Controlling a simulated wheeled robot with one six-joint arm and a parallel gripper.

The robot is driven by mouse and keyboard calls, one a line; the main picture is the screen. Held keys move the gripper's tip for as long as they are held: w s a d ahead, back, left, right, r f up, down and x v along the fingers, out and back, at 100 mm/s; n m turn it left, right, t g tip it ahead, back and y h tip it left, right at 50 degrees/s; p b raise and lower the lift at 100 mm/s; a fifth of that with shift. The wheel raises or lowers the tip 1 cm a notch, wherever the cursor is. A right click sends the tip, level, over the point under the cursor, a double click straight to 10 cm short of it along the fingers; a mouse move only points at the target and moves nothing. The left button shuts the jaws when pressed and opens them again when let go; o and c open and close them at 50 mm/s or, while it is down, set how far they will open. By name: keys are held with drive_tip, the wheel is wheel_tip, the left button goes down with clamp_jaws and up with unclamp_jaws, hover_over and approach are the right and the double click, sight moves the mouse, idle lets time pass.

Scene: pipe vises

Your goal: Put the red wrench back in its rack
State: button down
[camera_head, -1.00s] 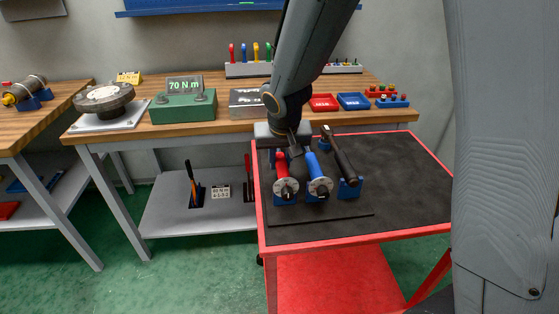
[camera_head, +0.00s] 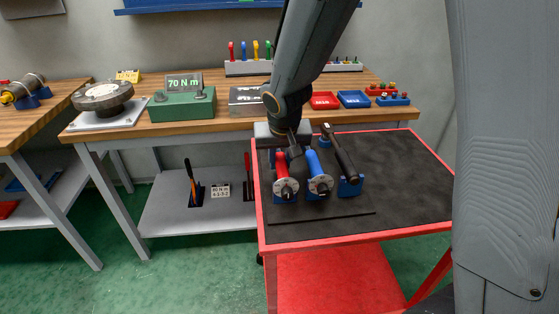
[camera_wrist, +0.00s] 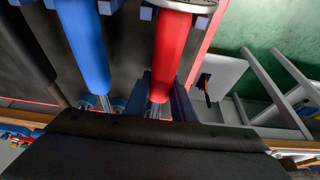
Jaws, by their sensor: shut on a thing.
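The red wrench (camera_head: 281,165) lies at the left of a row on the cart's black top, with its round dial end toward me at a blue rack block (camera_head: 284,198). My gripper (camera_head: 288,152) comes down from above at the wrench's far end. In the wrist view the red handle (camera_wrist: 172,45) runs between blue rack prongs near its dial, and dark fingers (camera_wrist: 161,100) flank its narrow neck, shut on it. I cannot tell whether the wrench rests fully in the rack. A blue wrench (camera_head: 315,168) lies just to its right.
A black wrench (camera_head: 343,158) lies in the row's right place. The cart's black top (camera_head: 410,185) is clear on the right. Behind stands a wooden bench (camera_head: 225,122) with a green torque tester (camera_head: 182,107), red tray (camera_head: 325,102) and blue tray (camera_head: 354,100).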

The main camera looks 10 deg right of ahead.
idle(0.8)
drive_tip(key=c, duration=1.4)
unclamp_jaws()
drive_tip(key=shift+c, duration=0.2)
drive_tip(key=shift+v, duration=3.9)
